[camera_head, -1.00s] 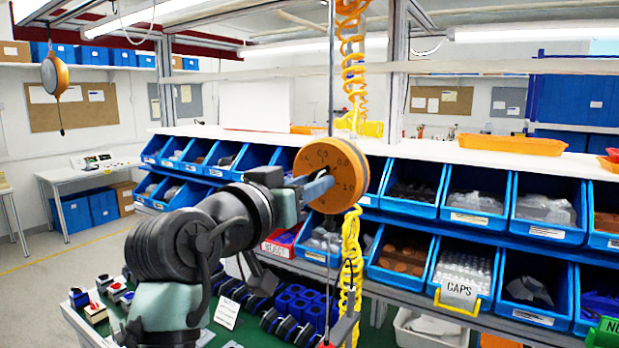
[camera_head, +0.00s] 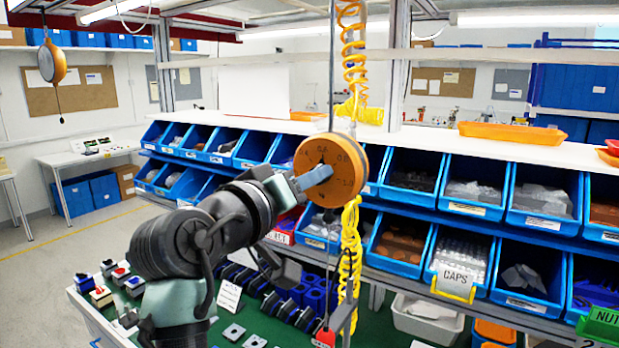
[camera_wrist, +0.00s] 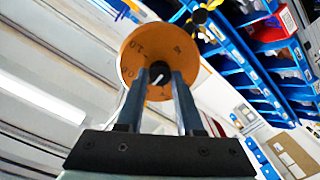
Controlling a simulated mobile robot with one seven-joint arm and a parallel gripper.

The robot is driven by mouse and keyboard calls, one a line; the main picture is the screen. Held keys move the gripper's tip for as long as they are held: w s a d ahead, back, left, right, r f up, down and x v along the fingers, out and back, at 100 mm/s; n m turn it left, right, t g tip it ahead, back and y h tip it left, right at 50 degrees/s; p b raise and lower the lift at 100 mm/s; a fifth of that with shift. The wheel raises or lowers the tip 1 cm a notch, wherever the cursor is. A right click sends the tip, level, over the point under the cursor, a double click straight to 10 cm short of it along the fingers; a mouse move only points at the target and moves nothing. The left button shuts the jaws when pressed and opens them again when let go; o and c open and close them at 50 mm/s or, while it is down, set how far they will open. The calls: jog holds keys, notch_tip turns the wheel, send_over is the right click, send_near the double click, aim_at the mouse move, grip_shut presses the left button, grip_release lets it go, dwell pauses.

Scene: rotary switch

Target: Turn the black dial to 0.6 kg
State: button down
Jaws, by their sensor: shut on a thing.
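The orange round balancer (camera_head: 331,172) hangs in the middle of the head view, with a dial face carrying printed numbers, among them 0.6, 0.8 and 1.0. In the wrist view its orange face (camera_wrist: 132,50) shows beyond my fingers. The black dial (camera_wrist: 160,74) sits at the face's centre with a pale pointer mark. My gripper (camera_wrist: 162,80) is shut on the black dial, one finger on each side. In the head view, my gripper (camera_head: 310,180) covers part of the face and most of the dial, so the exact setting cannot be read.
A yellow coiled hose (camera_head: 351,240) hangs just below and behind the balancer. Blue bins (camera_head: 465,200) line the rack behind. A green work surface (camera_head: 235,325) with several small blocks lies below my arm.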

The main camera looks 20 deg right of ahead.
jog(key=c, duration=0.5)
grip_release()
jog(key=shift+c, duration=0.2)
jog(key=shift+a, duration=0.1)
jog(key=b+v, duration=0.5)
jog(key=v, duration=0.8)
